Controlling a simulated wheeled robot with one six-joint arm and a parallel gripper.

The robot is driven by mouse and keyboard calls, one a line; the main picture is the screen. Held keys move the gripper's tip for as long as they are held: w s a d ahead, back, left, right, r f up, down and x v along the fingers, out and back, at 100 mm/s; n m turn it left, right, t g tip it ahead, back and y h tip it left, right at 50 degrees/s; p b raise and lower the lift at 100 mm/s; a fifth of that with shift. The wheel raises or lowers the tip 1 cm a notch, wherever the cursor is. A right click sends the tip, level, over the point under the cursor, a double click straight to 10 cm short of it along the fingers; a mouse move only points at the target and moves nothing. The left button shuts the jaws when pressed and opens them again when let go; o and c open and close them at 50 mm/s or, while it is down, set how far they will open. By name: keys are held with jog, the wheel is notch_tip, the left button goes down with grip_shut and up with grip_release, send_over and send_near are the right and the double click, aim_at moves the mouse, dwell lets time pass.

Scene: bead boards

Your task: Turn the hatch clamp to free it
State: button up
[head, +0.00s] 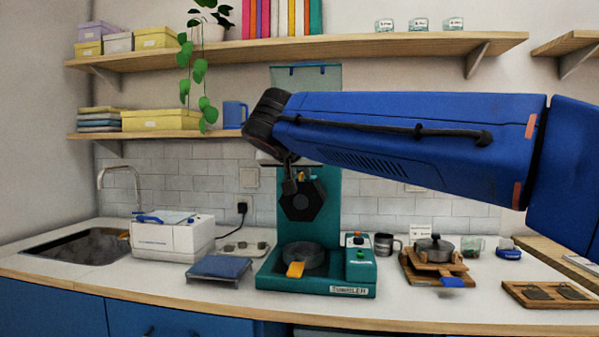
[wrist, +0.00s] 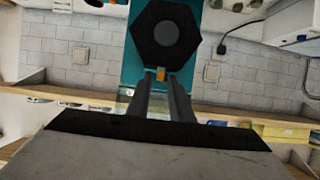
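A teal machine (head: 326,215) labelled "TUMBLER" stands on the counter, with a black hexagonal drum (head: 303,201) on its upright. The drum also shows at the top of the wrist view (wrist: 165,33). A small orange piece (wrist: 161,74), perhaps the hatch clamp, sits at the drum's edge; in the head view it is a tiny orange spot (head: 300,177). My gripper (wrist: 161,78) is at this edge, its two dark fingers apart with the orange piece showing between the tips. Whether they touch it is unclear. In the head view my gripper (head: 290,180) is small and partly hidden.
An orange tab (head: 295,270) lies by a grey round dish (head: 301,254) on the machine's base. A control box (head: 359,258) with buttons adjoins it. A blue pad (head: 220,268) and white box (head: 172,238) stand left; a pot (head: 434,248) stands right. Shelves (head: 300,50) hang above.

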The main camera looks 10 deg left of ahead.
aim_at(313, 181)
grip_shut()
jog(key=shift+d+n+y, duration=0.15)
jog(key=shift+n+y, duration=0.15)
jog(key=shift+w+d+n+g+y, duration=0.4)
jog(key=shift+n+g+y, duration=1.05)
jog(key=shift+n+y, duration=0.7)
jog(key=shift+w+d+n+g+y, duration=0.35)
jog(key=shift+d+n+g+y, duration=0.2)
jog(key=shift+n+g+y, duration=1.3)
jog(key=shift+w+d+n+g+y, duration=0.4)
jog(key=shift+n+g+y, duration=0.7)
jog(key=shift+n+y, duration=1.4)
jog(key=shift+w+d+f+n+g, duration=0.1)
jog(key=shift+w+n+g, duration=0.05)
jog(key=shift+n+g, duration=0.95)
jog(key=shift+w+n+g, duration=0.15)
jog(key=shift+n+g, duration=0.95)
jog(key=shift+o, duration=1.8)
grip_release()
